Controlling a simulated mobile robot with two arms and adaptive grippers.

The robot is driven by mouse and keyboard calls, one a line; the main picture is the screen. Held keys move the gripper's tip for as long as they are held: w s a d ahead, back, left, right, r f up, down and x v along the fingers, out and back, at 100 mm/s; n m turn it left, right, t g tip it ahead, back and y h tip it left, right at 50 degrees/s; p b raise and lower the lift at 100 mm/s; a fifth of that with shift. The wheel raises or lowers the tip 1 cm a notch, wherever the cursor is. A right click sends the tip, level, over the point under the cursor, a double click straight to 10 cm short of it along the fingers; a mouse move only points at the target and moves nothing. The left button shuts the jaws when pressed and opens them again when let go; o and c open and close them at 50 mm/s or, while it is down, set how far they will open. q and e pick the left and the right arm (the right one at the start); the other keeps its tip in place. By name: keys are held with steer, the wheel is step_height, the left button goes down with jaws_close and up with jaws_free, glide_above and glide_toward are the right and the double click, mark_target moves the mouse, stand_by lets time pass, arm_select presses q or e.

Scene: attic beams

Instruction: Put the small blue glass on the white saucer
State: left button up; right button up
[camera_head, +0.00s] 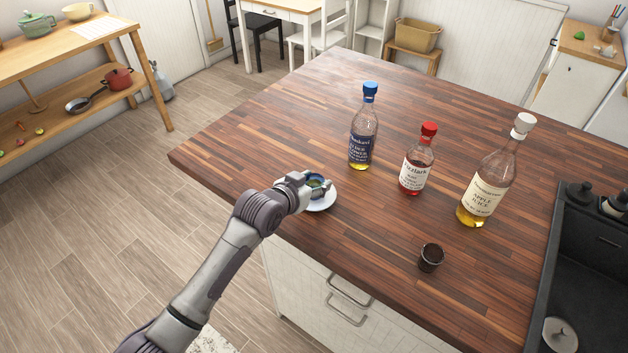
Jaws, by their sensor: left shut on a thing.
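The small blue glass (317,179) shows in the head view near the counter's left front edge, partly hidden by my gripper. My left gripper (313,186) is shut on it. The white saucer (324,203) is directly under the glass and gripper, with its right and front rim visible. I cannot tell whether the glass touches the saucer or is held just above it. My right gripper is not in view.
A blue-capped bottle (362,135), a red-capped bottle (416,168) and a white-capped juice bottle (487,180) stand to the right on the wooden counter (300,115). A small dark glass (430,258) stands near the front edge. A black sink (590,260) is at far right.

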arm_select(q)
steer(key=shift+f, duration=0.15)
steer(key=o, duration=1.2)
steer(key=shift+s+a+r, duration=0.15)
steer(key=shift+r, duration=0.1)
steer(key=b+v, duration=0.1)
steer(key=v, duration=1)
steer(key=shift+s+a+r, duration=0.1)
steer(key=shift+s+r, duration=0.05)
steer(key=shift+s, duration=0.15)
